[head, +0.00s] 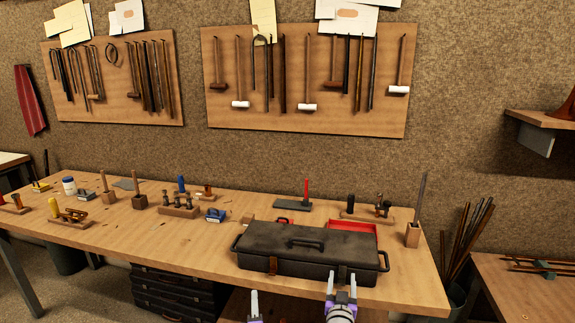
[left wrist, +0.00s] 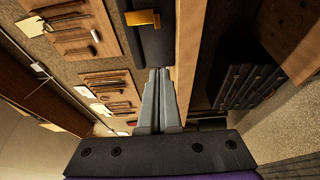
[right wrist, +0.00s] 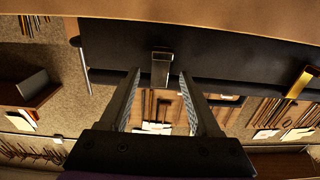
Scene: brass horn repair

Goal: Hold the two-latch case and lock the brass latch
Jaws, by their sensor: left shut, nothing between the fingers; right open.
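The closed black two-latch case (head: 265,243) lies at the bench's front edge. Its brass latch (head: 272,265) is on the front, left of centre; it also shows in the left wrist view (left wrist: 143,18) and the right wrist view (right wrist: 303,82). A second, grey metal latch (right wrist: 161,66) is on the right part of the front. My left gripper (head: 254,294) is shut and empty, below and in front of the brass latch, apart from it. My right gripper (head: 342,277) is open, its fingertips on either side of the grey latch in view; contact cannot be told.
A red tray (head: 352,226) stands behind the case. A wooden block holding a rod (head: 412,235) stands to its right. Small tools and tool stands, such as this one (head: 178,208), lie left and behind. The bench (head: 190,243) is clear just left of the case.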

